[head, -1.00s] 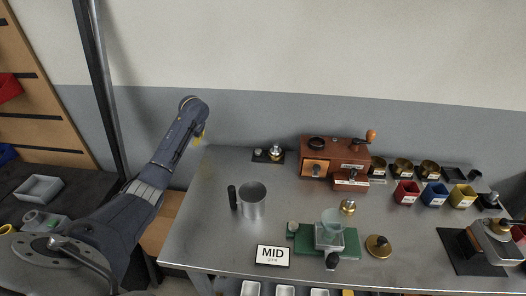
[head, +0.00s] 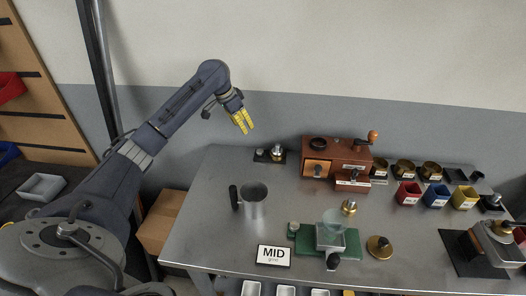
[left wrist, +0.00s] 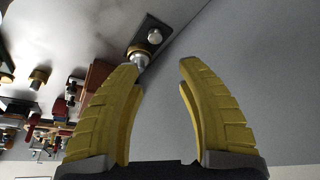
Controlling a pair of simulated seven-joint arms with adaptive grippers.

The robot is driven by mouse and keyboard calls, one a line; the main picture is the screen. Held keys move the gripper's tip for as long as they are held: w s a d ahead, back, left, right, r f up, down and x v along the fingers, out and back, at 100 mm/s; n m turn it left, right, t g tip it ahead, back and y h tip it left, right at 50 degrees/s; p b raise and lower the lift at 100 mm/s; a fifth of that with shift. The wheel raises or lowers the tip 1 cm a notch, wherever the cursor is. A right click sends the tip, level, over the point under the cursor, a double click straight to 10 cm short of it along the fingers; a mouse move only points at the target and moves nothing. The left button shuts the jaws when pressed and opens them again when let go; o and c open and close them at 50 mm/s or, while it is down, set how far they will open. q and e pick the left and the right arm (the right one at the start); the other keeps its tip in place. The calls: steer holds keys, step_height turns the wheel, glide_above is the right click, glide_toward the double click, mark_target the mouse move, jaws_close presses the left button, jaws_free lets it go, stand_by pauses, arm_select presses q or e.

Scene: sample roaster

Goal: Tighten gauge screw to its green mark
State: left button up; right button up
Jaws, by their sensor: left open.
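My left gripper (head: 246,127) is raised above the back left of the table, its yellow fingers open and empty. In the left wrist view its fingers (left wrist: 160,67) stand well apart with nothing between them. A small black plate with a silver and brass knobbed fitting (head: 277,153) sits at the table's back left edge, below and right of the gripper. The fitting shows beyond the left fingertip in the left wrist view (left wrist: 138,57). I cannot tell for certain that it is the gauge screw, and no green mark is readable. My right gripper is out of view.
A wooden grinder (head: 335,158) stands to the right of the fitting. A metal jug (head: 254,203) stands nearer the front. The table's left part is clear.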

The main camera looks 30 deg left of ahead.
arm_select(q)
glide_toward(260, 150)
steer(key=x, duration=1)
steer(key=shift+s, duration=0.1)
stand_by(0.3)
jaws_close()
